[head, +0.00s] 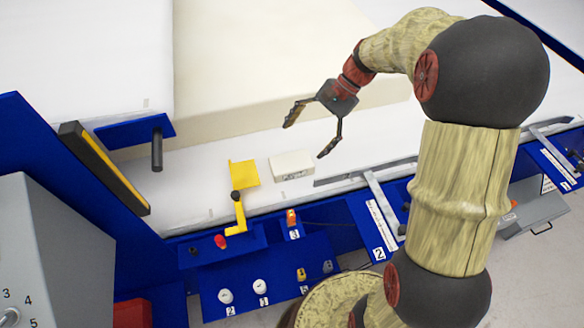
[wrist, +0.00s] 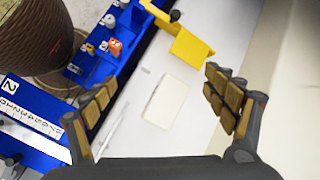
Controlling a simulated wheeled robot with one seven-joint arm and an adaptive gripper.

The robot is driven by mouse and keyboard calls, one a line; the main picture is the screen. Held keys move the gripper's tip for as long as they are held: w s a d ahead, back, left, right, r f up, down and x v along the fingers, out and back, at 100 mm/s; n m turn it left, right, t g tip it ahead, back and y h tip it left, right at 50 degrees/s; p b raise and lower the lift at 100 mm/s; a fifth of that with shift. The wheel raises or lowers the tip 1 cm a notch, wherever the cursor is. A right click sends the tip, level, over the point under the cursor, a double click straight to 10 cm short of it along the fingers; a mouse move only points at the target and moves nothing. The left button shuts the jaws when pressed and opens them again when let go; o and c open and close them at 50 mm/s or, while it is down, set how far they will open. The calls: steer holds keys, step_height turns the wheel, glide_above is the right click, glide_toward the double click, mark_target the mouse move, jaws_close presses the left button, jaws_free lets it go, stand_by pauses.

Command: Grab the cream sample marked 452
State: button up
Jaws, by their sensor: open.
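The cream sample (head: 292,165) is a small pale block lying on the white bed, right of a yellow bracket. Faint dark marks show on its front side in the head view, too small to read. In the wrist view the sample (wrist: 166,101) lies between the two fingers, some way beyond them. My gripper (head: 308,134) is open and empty, above and slightly right of the sample, with its fingers spread wide. It also shows in the wrist view (wrist: 158,102), not touching the sample.
The yellow bracket (head: 243,174) with a dark knob stands left of the sample. A large cream foam block (head: 250,60) lies behind it. A blue control panel (head: 260,290) with several knobs runs along the front. A metal rail (head: 350,176) lies right of the sample.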

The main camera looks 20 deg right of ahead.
mark_target(293, 161)
steer(key=w+d+f+m+y, duration=0.2)
steer(key=w+f, duration=0.1)
steer(key=f, duration=0.3)
steer(key=w+d+f+m+y+b, duration=0.1)
steer(key=w+f+m, duration=0.1)
steer(key=f, duration=0.4)
steer(key=w+d+f+m+y+b, duration=0.1)
steer(key=w+d+f+m+y, duration=0.1)
steer(key=f, duration=0.4)
steer(key=shift+w+d+f+m+t+y, duration=0.15)
steer(key=shift+w+m+t, duration=0.1)
steer(key=shift+w, duration=0.2)
steer(key=shift+w+d+f+m+t+y, duration=0.15)
steer(key=shift+w+m, duration=0.1)
steer(key=shift+w, duration=0.15)
steer(key=shift+f+b, duration=0.2)
steer(key=shift+b, duration=0.1)
steer(key=shift+x, duration=0.8)
steer(key=shift+s+a+r+b+x, duration=0.15)
steer(key=shift+b+x, duration=0.35)
steer(key=shift+x, duration=0.5)
steer(key=shift+a+r+b+x, duration=0.1)
steer(key=shift+r+b+x, duration=0.3)
steer(key=shift+x, duration=0.65)
steer(key=shift+s+a+r+b+x, duration=0.1)
steer(key=shift+b+x, duration=0.5)
steer(key=shift+x, duration=0.4)
steer(key=c, duration=0.8)
steer(key=shift+c, duration=0.8)
